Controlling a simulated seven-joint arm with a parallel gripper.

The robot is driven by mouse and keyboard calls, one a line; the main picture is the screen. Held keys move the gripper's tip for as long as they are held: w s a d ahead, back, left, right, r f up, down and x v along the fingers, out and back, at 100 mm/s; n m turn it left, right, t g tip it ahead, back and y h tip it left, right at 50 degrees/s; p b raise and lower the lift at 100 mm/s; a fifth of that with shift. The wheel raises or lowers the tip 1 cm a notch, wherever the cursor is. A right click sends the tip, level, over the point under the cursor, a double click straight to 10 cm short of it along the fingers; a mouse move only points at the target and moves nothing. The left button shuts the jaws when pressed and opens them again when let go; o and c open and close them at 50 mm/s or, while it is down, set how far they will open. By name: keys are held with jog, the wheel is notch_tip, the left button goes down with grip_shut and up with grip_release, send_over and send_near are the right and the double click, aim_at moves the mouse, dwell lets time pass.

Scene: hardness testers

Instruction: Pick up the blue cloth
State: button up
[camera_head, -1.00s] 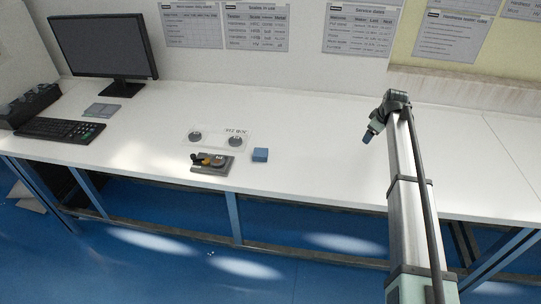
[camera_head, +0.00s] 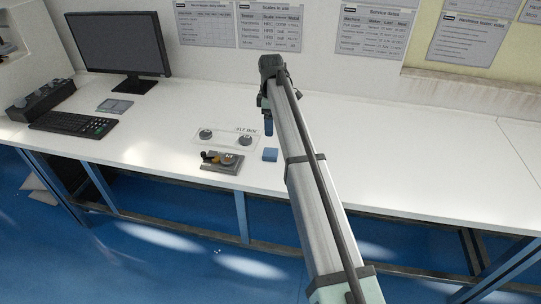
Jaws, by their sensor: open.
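The blue cloth (camera_head: 270,155) is a small folded square lying on the white bench (camera_head: 385,170) near its front edge. My gripper (camera_head: 269,132) is above the bench, just over the cloth in the picture and pointing down. It looks apart from the cloth, though the height gap is hard to judge. The jaws are open and their tips are small in this view.
A monitor (camera_head: 120,43), keyboard (camera_head: 72,122) and dark rack (camera_head: 40,99) stand at left. The bench's right side is clear.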

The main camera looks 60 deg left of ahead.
aim_at(270, 152)
notch_tip(270, 152, down, 14)
jog(key=shift+a+r, duration=0.1)
dwell(0.7)
jog(key=shift+c, duration=0.3)
jog(key=c, duration=1.1)
